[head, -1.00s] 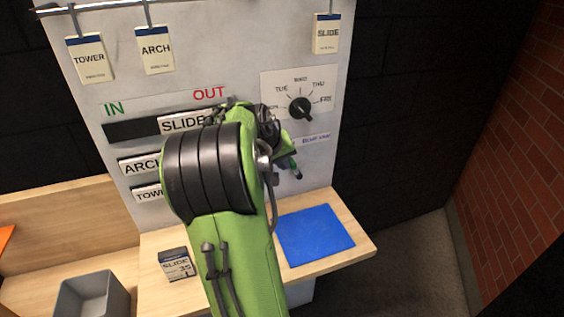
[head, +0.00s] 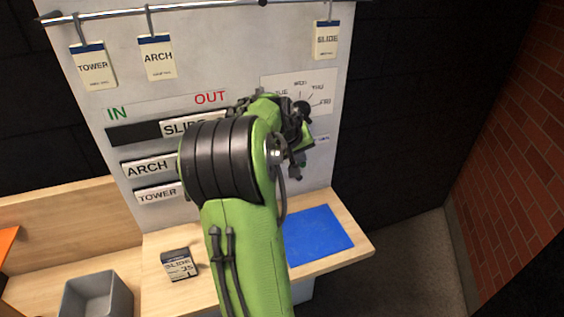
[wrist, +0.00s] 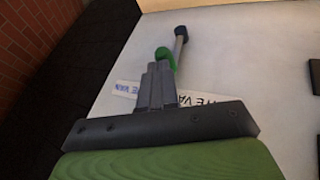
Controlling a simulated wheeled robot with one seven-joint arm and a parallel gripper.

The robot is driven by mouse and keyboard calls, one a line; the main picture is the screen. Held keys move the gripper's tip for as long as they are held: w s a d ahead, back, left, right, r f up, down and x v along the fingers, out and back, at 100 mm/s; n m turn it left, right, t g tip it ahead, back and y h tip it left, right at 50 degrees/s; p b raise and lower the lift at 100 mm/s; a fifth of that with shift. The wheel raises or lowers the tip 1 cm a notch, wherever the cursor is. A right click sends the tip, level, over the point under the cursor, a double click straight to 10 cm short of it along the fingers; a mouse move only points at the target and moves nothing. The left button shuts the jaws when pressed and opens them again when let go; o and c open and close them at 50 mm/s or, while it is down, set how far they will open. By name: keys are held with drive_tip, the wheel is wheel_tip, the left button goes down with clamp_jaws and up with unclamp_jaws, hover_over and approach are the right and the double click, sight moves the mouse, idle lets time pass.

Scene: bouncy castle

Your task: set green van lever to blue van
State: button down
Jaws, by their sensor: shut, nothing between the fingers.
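The lever shows in the wrist view as a grey rod (wrist: 179,45) with a rounded green end (wrist: 166,58) and a dark blue end (wrist: 181,32). My gripper (wrist: 157,74) is shut and empty, its fingertips right at the green end; I cannot tell if they touch it. A label strip (wrist: 128,88) lies behind the fingers, with blue letters on the left and dark letters ending in "VA" on the right, partly hidden. In the head view the blue-lettered label (head: 322,139) peeks out right of my arm, which hides most of the lever.
Above the label is a weekday dial with a black knob (head: 302,108), close to my wrist. Hanging tags and name slots (head: 150,167) fill the board's left.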

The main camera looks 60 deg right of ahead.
drive_tip(key=shift+s+d, duration=0.75)
drive_tip(key=shift+d, duration=0.05)
drive_tip(key=shift+r, duration=0.15)
drive_tip(key=shift+r+p, duration=0.7)
drive_tip(key=shift+p, duration=0.15)
drive_tip(key=shift+w+r, duration=0.1)
drive_tip(key=shift+r, duration=0.15)
drive_tip(key=s+a+r+p, duration=0.1)
drive_tip(key=s+r+p, duration=0.3)
drive_tip(key=r, duration=0.7)
drive_tip(key=shift+a+r+p, duration=0.15)
drive_tip(key=shift+r+p, duration=0.2)
